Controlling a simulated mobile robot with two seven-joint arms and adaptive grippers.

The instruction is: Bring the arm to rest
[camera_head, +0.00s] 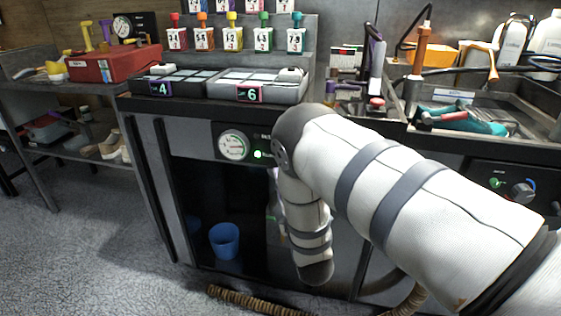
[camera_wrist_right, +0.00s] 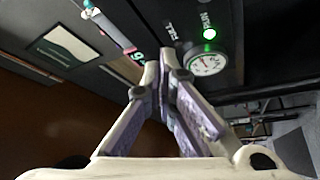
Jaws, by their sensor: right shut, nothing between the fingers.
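My right arm (camera_head: 380,185) comes in from the right in the head view, bent at the elbow, with its lower link pointing down in front of the bench. My right gripper is hidden in that view. In the right wrist view my right gripper (camera_wrist_right: 162,70) shows its two fingers with their tips together and nothing between them. It is in front of the bench front, near the gauge (camera_wrist_right: 207,64) and green light (camera_wrist_right: 210,34). My left gripper is not in view.
The bench top carries grey trays marked 4 (camera_head: 163,88) and 6 (camera_head: 250,95), with colour-topped bottles (camera_head: 232,38) behind. A sink (camera_head: 480,108) holds a teal item (camera_head: 482,124). A blue bucket (camera_head: 224,240) stands under the bench. A hose (camera_head: 250,302) lies on the floor.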

